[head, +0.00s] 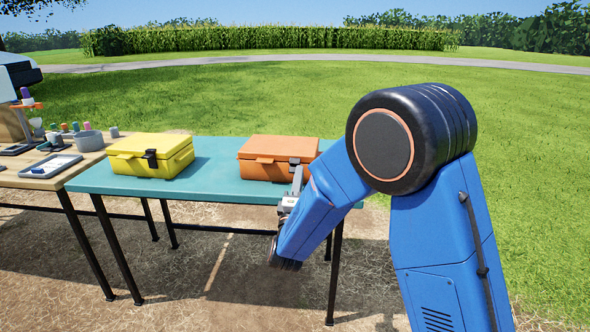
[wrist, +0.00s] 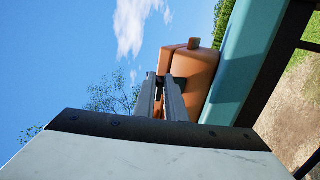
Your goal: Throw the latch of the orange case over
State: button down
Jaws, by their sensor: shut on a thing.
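The orange case (head: 268,158) stands closed on the right part of the teal table. Its dark latch (head: 295,161) is on the front face, near the right end. My gripper (head: 296,178) is at the front of the case, right at the latch, and is shut on it. In the wrist view the orange case (wrist: 196,72) appears turned on its side, and the two fingers of my gripper (wrist: 162,82) reach to its front. The fingers hide most of the latch there, so its exact angle cannot be told.
A yellow case (head: 150,156) with a dark latch stands left of the orange one on the teal table (head: 215,178). Bare tabletop lies between the cases. A wooden table at the left holds a tray (head: 50,166), a grey bowl (head: 89,141) and several small items.

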jog(key=shift+s+f+t, duration=0.15)
jog(key=shift+f+t, duration=0.45)
jog(key=shift+f, duration=0.3)
